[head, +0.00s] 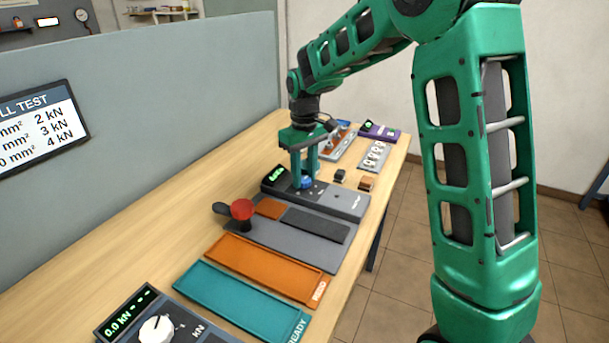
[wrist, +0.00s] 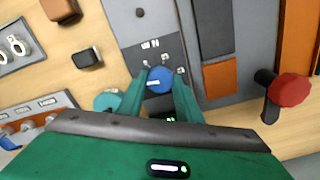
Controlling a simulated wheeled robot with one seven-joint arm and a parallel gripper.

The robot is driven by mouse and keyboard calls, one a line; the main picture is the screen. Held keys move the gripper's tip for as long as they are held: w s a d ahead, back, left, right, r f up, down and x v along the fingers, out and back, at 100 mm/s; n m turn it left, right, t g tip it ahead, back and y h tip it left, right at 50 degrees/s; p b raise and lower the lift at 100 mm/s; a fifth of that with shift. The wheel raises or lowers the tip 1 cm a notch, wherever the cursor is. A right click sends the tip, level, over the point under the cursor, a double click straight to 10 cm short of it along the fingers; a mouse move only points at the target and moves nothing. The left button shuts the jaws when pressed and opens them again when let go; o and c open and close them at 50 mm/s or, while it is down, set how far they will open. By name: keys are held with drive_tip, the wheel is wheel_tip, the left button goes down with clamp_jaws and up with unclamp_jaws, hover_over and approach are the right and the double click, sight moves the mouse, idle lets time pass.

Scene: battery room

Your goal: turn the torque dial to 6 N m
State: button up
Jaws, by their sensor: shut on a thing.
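The torque dial is a round blue knob (wrist: 159,80) with a white pointer mark, on a dark grey tester (head: 342,199). In the wrist view its white mark points left in the picture. My gripper (head: 305,178) is above the tester with its fingers down, shut on the blue dial; the two green fingers also show on either side of it in the wrist view (wrist: 158,88). A small display with green digits (head: 277,176) stands at the tester's left end; its digits are too small to read. The scale marks around the dial are partly hidden by the fingers.
A red knob on a lever (head: 241,209) stands near the tester. Orange (head: 265,268) and teal (head: 240,302) trays lie nearer. A white dial unit (head: 157,329) is at the front. Small dark and brown blocks (head: 366,184) lie beyond the tester. A grey partition (head: 150,110) borders the bench.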

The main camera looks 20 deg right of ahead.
sight(304, 178)
drive_tip(key=shift+w+r+n, duration=0.1)
drive_tip(key=shift+w+n, duration=0.05)
drive_tip(key=shift+n, duration=0.75)
drive_tip(key=shift+d, duration=0.1)
drive_tip(key=o, duration=1)
drive_tip(key=shift+o, duration=0.2)
wheel_tip(304, 178, up, 11)
